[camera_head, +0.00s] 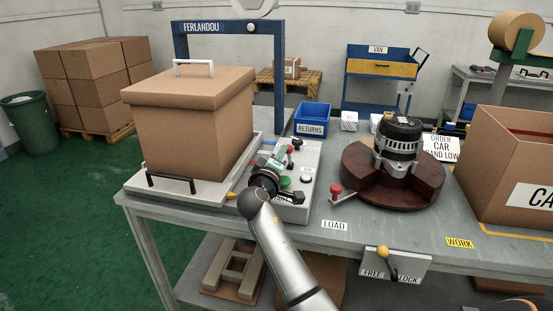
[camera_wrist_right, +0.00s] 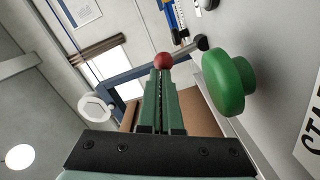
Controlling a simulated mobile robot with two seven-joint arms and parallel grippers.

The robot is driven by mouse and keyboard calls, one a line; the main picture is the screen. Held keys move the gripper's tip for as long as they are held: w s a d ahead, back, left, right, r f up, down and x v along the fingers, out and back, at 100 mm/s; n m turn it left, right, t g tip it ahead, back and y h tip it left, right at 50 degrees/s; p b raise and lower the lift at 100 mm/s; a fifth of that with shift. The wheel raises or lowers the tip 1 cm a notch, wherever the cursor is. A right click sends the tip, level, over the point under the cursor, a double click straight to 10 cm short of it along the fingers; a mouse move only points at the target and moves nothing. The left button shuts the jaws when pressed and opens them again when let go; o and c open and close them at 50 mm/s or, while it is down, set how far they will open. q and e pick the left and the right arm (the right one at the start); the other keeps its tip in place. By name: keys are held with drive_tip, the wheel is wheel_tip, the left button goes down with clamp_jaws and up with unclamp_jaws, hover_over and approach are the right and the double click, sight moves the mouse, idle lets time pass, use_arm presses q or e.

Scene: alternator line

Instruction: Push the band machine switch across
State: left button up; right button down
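The band machine is a blue arch (camera_head: 278,70) marked FERLANDOU, with a grey control panel (camera_head: 307,160) at its right foot. On the panel, a switch lever with a red ball knob (camera_head: 290,149) is beside the tips of my right gripper (camera_head: 280,152). In the right wrist view, the red knob (camera_wrist_right: 163,60) is just beyond the fingertips (camera_wrist_right: 161,72), its dark rod running right to the panel. The fingers are together with nothing visible between them; whether they touch the knob is unclear. A green button (camera_wrist_right: 228,82) stands to their right. My left gripper is out of view.
A lidded cardboard box (camera_head: 195,130) stands on the machine's bed left of my right arm. An alternator (camera_head: 398,145) sits on a round brown stand (camera_head: 365,180) to the right. A blue returns bin (camera_head: 312,118) is behind the panel. Bare bench shows around the LOAD label.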

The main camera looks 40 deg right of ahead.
drive_tip(key=shift+s+d+f+m+b, duration=0.1)
drive_tip(key=shift+s+d+m+b, duration=0.3)
drive_tip(key=shift+m, duration=0.4)
drive_tip(key=shift+s+d+m+b, duration=0.15)
drive_tip(key=shift+s+m+b, duration=0.05)
drive_tip(key=shift+m+b, duration=0.25)
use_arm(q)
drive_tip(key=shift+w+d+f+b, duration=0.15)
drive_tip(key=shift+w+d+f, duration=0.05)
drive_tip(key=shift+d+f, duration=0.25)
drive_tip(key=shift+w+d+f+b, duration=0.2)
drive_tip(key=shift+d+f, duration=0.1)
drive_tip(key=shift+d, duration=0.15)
use_arm(e)
drive_tip(key=shift+s+d+m, duration=0.25)
drive_tip(key=shift+s+m, duration=0.05)
drive_tip(key=shift+m, duration=0.45)
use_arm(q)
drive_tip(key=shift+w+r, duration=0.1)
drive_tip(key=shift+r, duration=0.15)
use_arm(e)
drive_tip(key=shift+r, duration=0.2)
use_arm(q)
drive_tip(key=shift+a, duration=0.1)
